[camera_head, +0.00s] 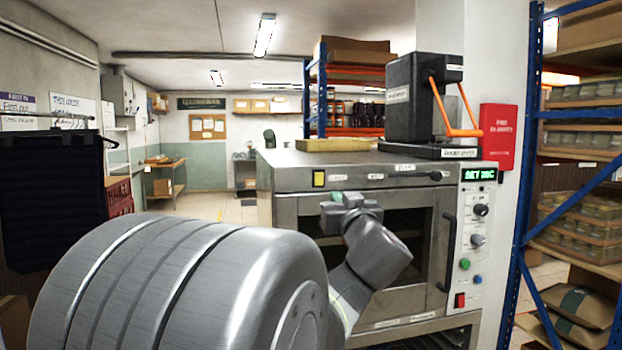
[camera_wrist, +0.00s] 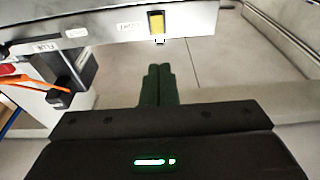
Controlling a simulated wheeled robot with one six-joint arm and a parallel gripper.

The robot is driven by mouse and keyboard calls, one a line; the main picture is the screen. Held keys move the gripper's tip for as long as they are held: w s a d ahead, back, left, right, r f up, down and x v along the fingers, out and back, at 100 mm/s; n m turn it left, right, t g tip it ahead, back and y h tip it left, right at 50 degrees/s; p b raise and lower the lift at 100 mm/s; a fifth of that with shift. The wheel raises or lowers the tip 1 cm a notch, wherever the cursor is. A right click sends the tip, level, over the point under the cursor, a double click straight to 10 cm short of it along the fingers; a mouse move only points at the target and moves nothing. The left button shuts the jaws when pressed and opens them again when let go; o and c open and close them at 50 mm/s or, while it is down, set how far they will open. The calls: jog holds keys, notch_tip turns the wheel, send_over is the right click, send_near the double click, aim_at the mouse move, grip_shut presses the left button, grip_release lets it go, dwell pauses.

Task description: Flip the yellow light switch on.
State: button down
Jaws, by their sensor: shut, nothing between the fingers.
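The yellow light switch (camera_head: 319,179) is on the left of the oven's upper front panel. It also shows in the wrist view (camera_wrist: 156,23), on the panel edge near the top, with a small pale piece at its lower end. Whether it is on or off I cannot tell. My gripper (camera_wrist: 159,68) is shut and empty; its dark green fingers lie together, pointing toward the panel, apart from the switch in the picture. In the head view my arm's wrist is in front of the oven door, just below and right of the switch, and the fingers are not clearly visible.
The steel oven (camera_head: 400,172) has labels, a dark handle (camera_head: 446,250) and a control column with knobs, buttons and a green display (camera_head: 480,174). A black machine with an orange lever (camera_head: 455,131) stands on top. A blue-framed shelf (camera_head: 525,200) is at right. Floor is open at left.

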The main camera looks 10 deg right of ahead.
aim_at(318, 173)
jog(key=w+r, duration=0.1)
jog(key=w, duration=0.8)
jog(key=w+r+p, duration=0.1)
jog(key=w, duration=0.3)
jog(key=shift+w+a+r, duration=0.2)
jog(key=shift+w+r, duration=0.15)
jog(key=shift+w, duration=0.05)
jog(key=shift+r+p, duration=0.15)
jog(key=shift+p, duration=0.4)
jog(key=p, duration=0.3)
jog(key=shift+w+r+g, duration=0.2)
jog(key=shift+r+g, duration=0.1)
jog(key=shift+r, duration=0.05)
jog(key=shift+f+b, duration=0.4)
jog(key=shift+b, duration=0.05)
jog(key=shift+a, duration=0.1)
